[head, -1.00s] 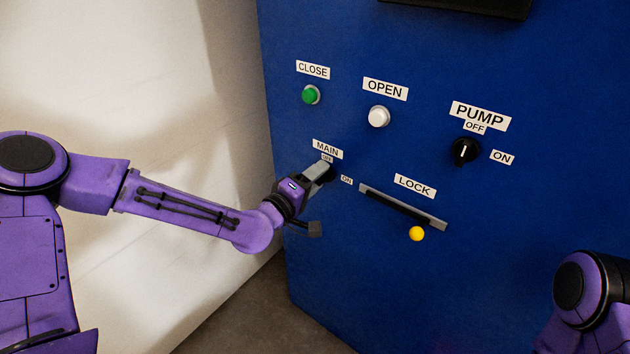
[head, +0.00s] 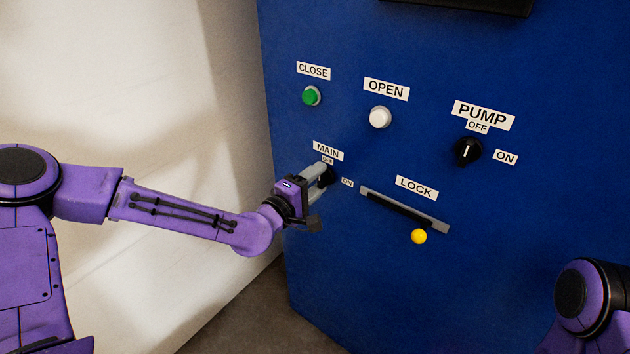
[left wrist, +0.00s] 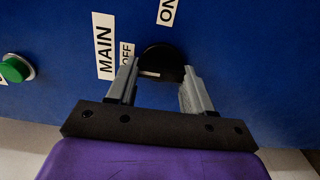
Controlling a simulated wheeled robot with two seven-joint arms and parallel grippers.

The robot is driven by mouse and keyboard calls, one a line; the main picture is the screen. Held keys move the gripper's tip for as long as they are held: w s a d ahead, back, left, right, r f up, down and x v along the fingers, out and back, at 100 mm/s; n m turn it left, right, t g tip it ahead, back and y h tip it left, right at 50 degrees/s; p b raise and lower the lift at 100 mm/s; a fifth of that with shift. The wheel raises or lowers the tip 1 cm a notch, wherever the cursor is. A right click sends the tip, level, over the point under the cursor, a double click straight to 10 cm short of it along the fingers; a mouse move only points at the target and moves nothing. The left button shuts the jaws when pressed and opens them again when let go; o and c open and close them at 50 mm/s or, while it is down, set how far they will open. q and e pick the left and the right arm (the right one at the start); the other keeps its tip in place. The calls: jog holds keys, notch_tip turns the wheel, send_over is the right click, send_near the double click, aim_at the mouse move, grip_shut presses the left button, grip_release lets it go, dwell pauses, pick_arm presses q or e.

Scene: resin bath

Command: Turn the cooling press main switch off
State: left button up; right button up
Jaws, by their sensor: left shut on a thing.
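The main switch is a black round knob (head: 327,175) under the MAIN label (head: 328,151) on the blue panel. Small OFF and ON labels sit above it and to its right. My left gripper (head: 318,180) is at the knob, its grey fingers shut on it and partly covering it. In the left wrist view the dark knob (left wrist: 162,62) shows between the two fingertips (left wrist: 158,75), with a short pale mark on it. I cannot tell clearly which label the mark points to. Only part of my right arm shows at the lower right; its gripper is out of view.
A green CLOSE button (head: 310,96) and a white OPEN button (head: 380,117) are above. The PUMP knob (head: 467,151) is to the right, its white mark upright towards OFF. The LOCK slot (head: 405,209) with a yellow ball (head: 419,237) lies right of my gripper.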

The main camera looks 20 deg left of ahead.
pick_arm(q)
jog(key=o, duration=1)
jog(key=shift+o, duration=0.2)
jog(key=v, duration=1)
jog(key=shift+s+p, duration=0.25)
jog(key=shift+p, duration=0.15)
jog(key=shift+a, duration=0.1)
